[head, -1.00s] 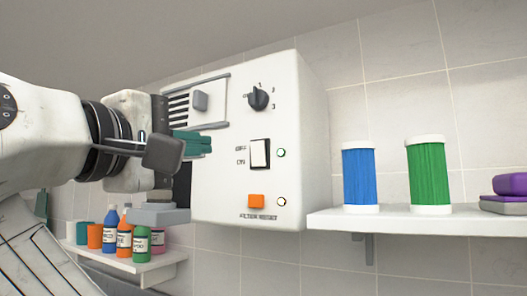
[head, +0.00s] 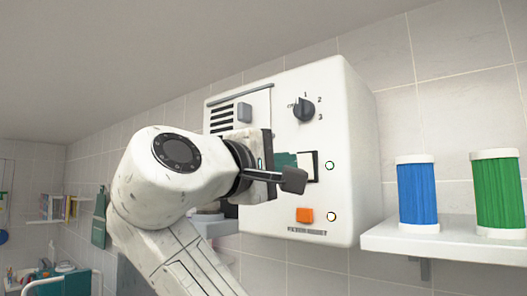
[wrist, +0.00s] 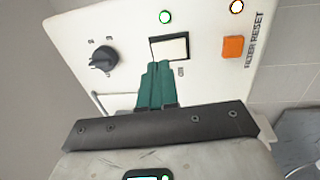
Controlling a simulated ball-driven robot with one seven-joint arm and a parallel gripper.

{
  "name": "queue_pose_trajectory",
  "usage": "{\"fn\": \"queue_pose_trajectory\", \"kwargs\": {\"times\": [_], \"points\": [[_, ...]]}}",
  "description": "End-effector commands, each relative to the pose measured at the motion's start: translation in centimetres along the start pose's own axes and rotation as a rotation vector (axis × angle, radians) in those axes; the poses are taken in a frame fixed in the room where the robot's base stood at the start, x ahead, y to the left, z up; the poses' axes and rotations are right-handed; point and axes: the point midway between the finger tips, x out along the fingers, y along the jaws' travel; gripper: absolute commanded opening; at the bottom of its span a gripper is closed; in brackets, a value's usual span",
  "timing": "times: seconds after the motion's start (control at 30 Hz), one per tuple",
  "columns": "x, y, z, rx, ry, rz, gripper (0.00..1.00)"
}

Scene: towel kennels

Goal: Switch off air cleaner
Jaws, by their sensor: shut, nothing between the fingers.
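The air cleaner (head: 345,130) is a white box on the tiled wall. Its white rocker switch (head: 314,166) sits in a black frame beside a small green-lit lamp (head: 330,166). My gripper (head: 290,161) has teal fingers, shut and empty, and hides the switch's left part in the head view. In the wrist view the fingertips (wrist: 158,68) are just at the edge of the rocker switch (wrist: 171,48); I cannot tell whether they touch it. The green lamp (wrist: 165,16) also shows lit there.
A black dial (head: 304,109) is above the switch. An orange filter reset button (head: 304,215) and an amber lamp (head: 331,216) are below it. A wall shelf (head: 445,241) with blue (head: 417,195) and green (head: 497,195) cylinders stands right of the box.

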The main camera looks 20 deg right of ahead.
Motion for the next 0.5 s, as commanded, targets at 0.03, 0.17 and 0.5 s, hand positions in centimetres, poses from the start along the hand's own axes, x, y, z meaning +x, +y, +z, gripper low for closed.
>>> {"fn": "queue_pose_trajectory", "kwargs": {"times": [0.03, 0.17, 0.5], "points": [[1.1, 0.2, 0.1, -0.003, -0.004, -0.002, 0.0], [3.0, 0.2, 0.1, -0.002, -0.002, -0.002, 0.0], [4.7, -0.1, 0.0, -0.001, 0.0, -0.001, 0.0]]}}
